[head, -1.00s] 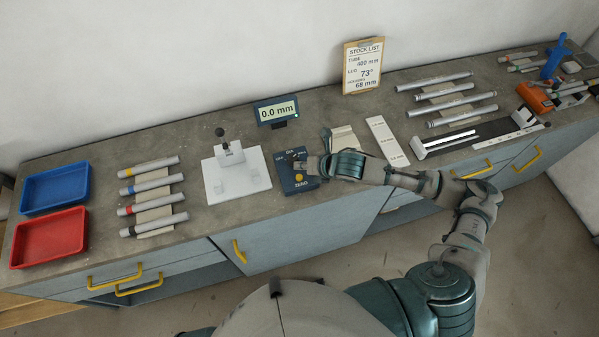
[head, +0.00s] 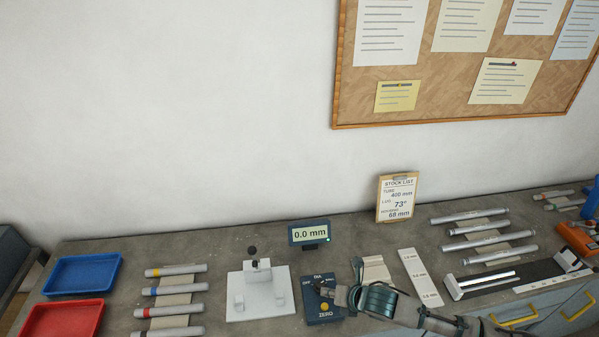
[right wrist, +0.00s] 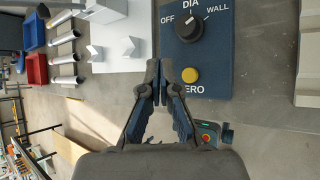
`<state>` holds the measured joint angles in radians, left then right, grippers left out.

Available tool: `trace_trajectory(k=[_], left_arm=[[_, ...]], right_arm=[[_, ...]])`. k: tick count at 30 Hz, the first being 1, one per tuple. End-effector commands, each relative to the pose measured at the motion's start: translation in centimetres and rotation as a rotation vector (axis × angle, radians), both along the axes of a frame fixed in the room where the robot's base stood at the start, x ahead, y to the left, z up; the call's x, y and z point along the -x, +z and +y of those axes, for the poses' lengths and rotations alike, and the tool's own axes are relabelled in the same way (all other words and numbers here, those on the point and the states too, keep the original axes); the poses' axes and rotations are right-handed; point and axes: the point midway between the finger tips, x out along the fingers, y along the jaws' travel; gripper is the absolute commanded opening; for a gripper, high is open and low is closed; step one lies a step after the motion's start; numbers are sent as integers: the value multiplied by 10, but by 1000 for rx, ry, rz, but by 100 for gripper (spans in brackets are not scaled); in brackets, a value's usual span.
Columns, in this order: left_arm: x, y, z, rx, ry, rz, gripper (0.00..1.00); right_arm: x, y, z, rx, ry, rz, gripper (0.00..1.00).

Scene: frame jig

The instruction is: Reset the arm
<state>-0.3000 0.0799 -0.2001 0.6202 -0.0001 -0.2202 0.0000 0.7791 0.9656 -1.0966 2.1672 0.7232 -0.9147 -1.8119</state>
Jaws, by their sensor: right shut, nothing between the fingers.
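My right gripper (right wrist: 157,82) is shut and empty. In the right wrist view its closed fingertips are beside the yellow ZERO button (right wrist: 190,75) of the blue control box (right wrist: 213,95); I cannot tell whether they touch the box. The box's black knob (right wrist: 190,28) points to about DIA. In the head view my right arm (head: 385,302) reaches in from the right, and the gripper (head: 326,291) is over the control box (head: 311,309). The display (head: 310,234) reads 0.0 mm. My left gripper is not in view.
A white gauge stand (head: 260,292) is left of the box. Banded tubes (head: 175,288), a blue tray (head: 84,273) and a red tray (head: 62,319) are farther left. A white strip (head: 420,278), more tubes (head: 475,231) and a black rail fixture (head: 515,277) are at the right.

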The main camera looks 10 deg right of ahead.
Motion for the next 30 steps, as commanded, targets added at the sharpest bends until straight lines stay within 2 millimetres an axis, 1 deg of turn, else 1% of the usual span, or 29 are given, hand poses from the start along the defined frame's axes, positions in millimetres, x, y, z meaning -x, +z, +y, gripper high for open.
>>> trace_trajectory(k=[2, 4, 7, 8, 10, 11, 12, 13, 14, 15, 17, 18, 21, 25, 30], left_arm=[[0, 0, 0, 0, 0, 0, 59], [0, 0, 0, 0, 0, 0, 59], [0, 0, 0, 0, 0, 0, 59], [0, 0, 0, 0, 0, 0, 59], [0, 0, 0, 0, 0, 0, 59], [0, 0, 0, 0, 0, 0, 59], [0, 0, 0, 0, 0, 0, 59], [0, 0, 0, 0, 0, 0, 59], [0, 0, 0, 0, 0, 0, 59], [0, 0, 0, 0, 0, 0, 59], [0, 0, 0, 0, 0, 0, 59], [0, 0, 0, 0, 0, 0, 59], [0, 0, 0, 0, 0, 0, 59], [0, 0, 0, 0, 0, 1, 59], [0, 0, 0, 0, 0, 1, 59]], right_arm=[[2, -1, 3, -9, -5, 7, 0], [8, -5, 12, -44, -31, 33, 0], [26, -17, 36, -156, -132, 122, 0], [33, -20, 44, -205, -181, 159, 0], [51, -28, 61, -339, -335, 264, 0], [58, -31, 65, -402, -414, 313, 0], [68, -37, 68, -485, -534, 383, 0], [75, -40, 68, -548, -628, 432, 0], [82, -45, 67, -608, -729, 483, 0], [91, -52, 61, -686, -868, 545, 0], [105, -63, 49, -787, -1077, 629, 0], [114, -71, 40, -843, -1209, 673, 0], [138, -91, 15, -952, -1507, 752, 0], [173, -113, -16, -1048, -1849, 798, 0], [221, -136, -52, -1122, -2236, 790, 0]])
